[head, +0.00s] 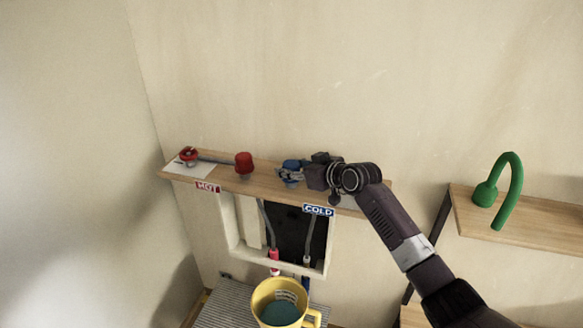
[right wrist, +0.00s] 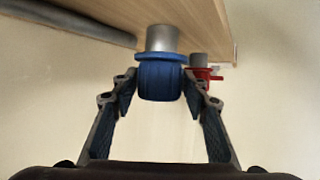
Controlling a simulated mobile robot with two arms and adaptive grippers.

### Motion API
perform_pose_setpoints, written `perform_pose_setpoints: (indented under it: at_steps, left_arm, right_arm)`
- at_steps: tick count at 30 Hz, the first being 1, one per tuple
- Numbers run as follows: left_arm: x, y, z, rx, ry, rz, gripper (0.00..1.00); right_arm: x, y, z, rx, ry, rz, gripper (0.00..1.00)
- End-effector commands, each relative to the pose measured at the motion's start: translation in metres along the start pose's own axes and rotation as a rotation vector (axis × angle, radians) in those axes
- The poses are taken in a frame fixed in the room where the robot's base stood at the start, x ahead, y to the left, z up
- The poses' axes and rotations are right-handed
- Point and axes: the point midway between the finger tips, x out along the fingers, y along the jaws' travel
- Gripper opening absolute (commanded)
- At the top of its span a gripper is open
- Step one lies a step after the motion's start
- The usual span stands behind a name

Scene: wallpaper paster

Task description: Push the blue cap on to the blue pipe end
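The blue cap (right wrist: 160,82) shows in the right wrist view between the two fingertips of my right gripper (right wrist: 160,88). The fingers close in on both sides and appear to touch it. A blue rim (right wrist: 160,57) sits against the cap, and a grey pipe end (right wrist: 162,38) runs from the rim to the wooden surface. I cannot tell how deeply cap and pipe fit together. In the head view the blue part (head: 290,170) stands on the shelf, just left of my right gripper (head: 312,174). My left gripper is out of view.
The wooden shelf (head: 228,177) carries a red valve (head: 188,155) and a red cap (head: 244,162) on the left. HOT (head: 207,187) and COLD (head: 318,210) labels hang on its front. A green bent pipe (head: 513,185) stands on the right shelf.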

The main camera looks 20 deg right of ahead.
Motion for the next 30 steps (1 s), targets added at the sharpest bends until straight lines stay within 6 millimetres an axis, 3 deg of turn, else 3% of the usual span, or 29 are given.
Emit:
perform_pose_setpoints:
  at_steps: [3, 14, 20, 30]
  left_arm:
    - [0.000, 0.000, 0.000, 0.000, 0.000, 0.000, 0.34]
    - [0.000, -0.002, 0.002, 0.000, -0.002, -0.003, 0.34]
    - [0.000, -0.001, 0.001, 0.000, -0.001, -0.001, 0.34]
    - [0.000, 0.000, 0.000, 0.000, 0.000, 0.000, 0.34]
  right_arm:
    - [0.000, 0.000, -0.001, 0.000, 0.002, 0.000, 0.54]
    - [-0.005, 0.001, -0.001, -0.001, 0.003, 0.001, 0.54]
    - [-0.030, 0.001, -0.001, -0.004, 0.003, 0.002, 0.54]
    - [-0.093, 0.001, 0.000, -0.003, 0.002, 0.001, 0.54]
